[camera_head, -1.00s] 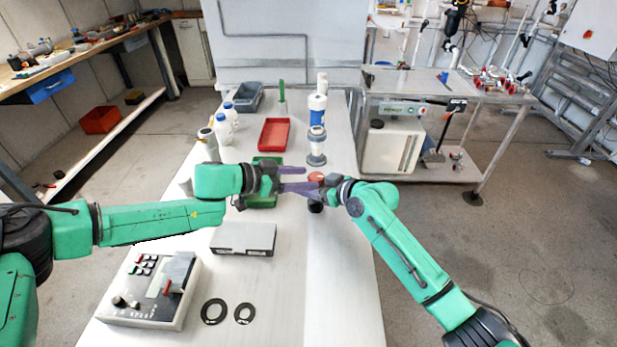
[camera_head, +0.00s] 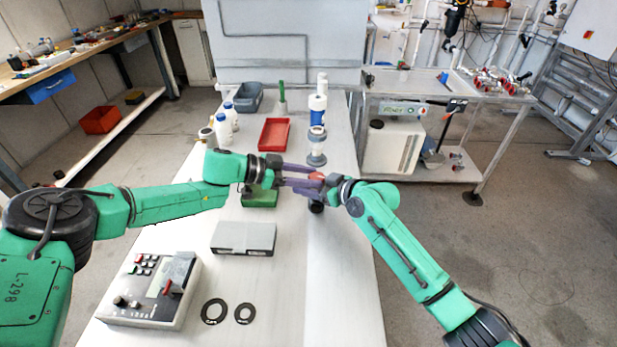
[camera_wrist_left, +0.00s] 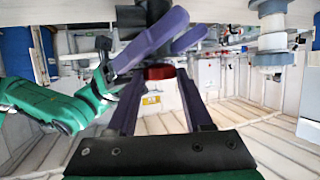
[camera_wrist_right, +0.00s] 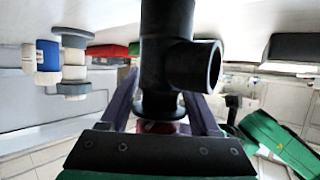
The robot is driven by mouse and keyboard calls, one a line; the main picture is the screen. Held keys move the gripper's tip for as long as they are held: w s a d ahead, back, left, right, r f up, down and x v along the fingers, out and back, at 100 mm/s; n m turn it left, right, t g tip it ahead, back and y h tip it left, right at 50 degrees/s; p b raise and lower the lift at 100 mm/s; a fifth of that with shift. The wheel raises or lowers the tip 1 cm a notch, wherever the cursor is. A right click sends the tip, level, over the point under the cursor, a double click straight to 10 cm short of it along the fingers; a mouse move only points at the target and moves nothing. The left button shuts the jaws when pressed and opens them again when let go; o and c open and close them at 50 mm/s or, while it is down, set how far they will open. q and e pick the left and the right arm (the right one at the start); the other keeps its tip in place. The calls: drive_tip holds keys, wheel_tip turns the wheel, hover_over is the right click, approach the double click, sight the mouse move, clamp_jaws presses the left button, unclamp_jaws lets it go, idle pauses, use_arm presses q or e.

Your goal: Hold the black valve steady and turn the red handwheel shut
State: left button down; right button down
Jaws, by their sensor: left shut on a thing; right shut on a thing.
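The black valve (camera_head: 316,207) is partly hidden behind my grippers. In the right wrist view the valve (camera_wrist_right: 167,50) is a black tee-shaped body between the purple fingers of my right gripper (camera_head: 326,190), which is shut on it. The red handwheel (camera_head: 318,176) sits on the valve and shows as a small red patch at the fingertips. In the left wrist view the handwheel (camera_wrist_left: 160,72) lies between the purple fingers of my left gripper (camera_head: 312,178), which comes in from the left and is shut on it. The two grippers face each other closely.
A red tray (camera_head: 288,134), white bottles (camera_head: 231,112) and a blue-and-white filter (camera_head: 318,104) stand farther back. A grey box (camera_head: 243,250), a control box (camera_head: 140,313) and black rings (camera_head: 244,313) lie nearer. The table's right front is clear.

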use_arm(q)
drive_tip(key=shift+w+m+g, duration=0.2)
drive_tip(key=shift+m+g, duration=0.9)
drive_tip(key=shift+g, duration=0.2)
drive_tip(key=c, duration=0.6)
unclamp_jaws()
drive_tip(key=shift+a, duration=0.15)
drive_tip(key=v, duration=1.2)
drive_tip(key=shift+f, duration=0.15)
